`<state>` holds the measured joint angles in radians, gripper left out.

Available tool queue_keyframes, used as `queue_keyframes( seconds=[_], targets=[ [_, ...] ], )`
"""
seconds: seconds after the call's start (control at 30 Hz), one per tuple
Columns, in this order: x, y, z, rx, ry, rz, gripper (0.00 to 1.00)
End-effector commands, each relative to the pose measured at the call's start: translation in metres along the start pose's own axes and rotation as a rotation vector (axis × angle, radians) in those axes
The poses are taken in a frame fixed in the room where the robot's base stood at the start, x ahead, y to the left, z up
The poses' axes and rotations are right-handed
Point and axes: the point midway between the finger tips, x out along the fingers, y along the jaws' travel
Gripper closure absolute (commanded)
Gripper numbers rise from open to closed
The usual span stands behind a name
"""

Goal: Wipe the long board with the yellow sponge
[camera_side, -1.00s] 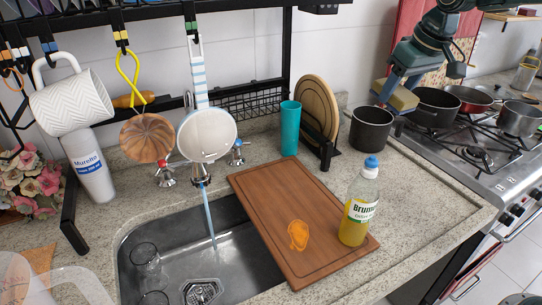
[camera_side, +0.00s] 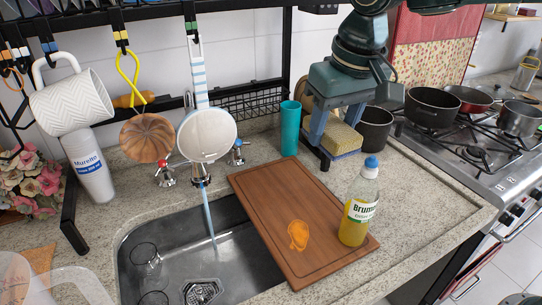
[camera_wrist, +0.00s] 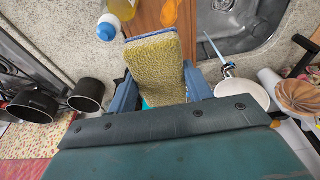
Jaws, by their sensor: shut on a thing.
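My gripper (camera_side: 334,130) is shut on the yellow sponge (camera_side: 342,138), which has a blue layer on its underside. The sponge also shows between the fingers in the wrist view (camera_wrist: 154,62). My gripper holds it above the counter, beyond the far right end of the long board, clear of the board. The long brown wooden board (camera_side: 275,205) lies beside the sink, with an orange smear (camera_side: 298,235) on its near half. Part of the board (camera_wrist: 146,18) shows behind the sponge in the wrist view.
A soap bottle (camera_side: 358,205) with a blue cap stands on the board's right edge. A teal cup (camera_side: 290,128) stands at the board's far end. The sink (camera_side: 190,260) with a running tap is left of the board. Dark pots (camera_side: 432,108) stand at the right.

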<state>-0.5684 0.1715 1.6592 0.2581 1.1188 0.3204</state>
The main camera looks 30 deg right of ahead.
Motion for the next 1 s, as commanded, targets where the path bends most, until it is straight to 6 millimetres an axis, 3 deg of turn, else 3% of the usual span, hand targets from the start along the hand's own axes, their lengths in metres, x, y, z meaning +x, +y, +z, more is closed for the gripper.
queue_keyframes(
  seconds=[0.33,0.8,1.0],
  targets=[
    [-0.006,-0.041,0.028,0.003,-0.029,0.002,0.68],
    [0.082,-0.037,0.045,0.005,-0.055,0.004,0.68],
    [0.1,-0.038,0.048,0.006,-0.058,0.002,0.68]
  ],
)
